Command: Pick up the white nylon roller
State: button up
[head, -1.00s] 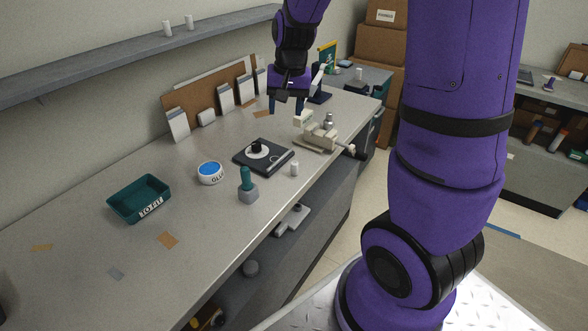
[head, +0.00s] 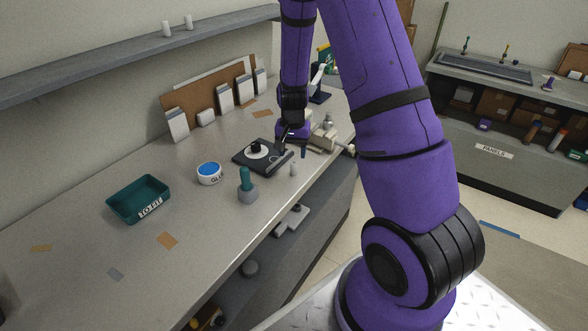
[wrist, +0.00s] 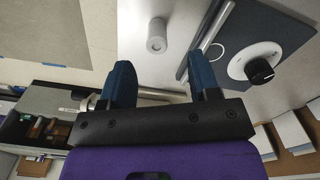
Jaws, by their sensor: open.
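The white nylon roller, as I take it, is a small white cylinder (head: 294,169) standing upright on the bench near its front edge. It also shows in the wrist view (wrist: 157,36), just beyond the gap between the fingers. My gripper (head: 291,155) points down close above and behind the roller, its blue fingers apart. In the wrist view my gripper (wrist: 161,70) is open with nothing between the fingers, and it does not touch the roller.
A dark plate with a white disc and black knob (head: 242,158) lies left of the roller. A beige vise (head: 322,138) stands behind it. Two white cylinders (head: 177,26) are on the shelf.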

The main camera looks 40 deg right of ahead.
aim_at(294, 163)
jog(key=shift+s+d+f, duration=0.1)
jog(key=shift+f, duration=1.3)
jog(key=shift+s+d+f, duration=0.1)
jog(key=shift+f, duration=1.3)
jog(key=shift+c, duration=0.4)
jog(key=c, duration=0.9)
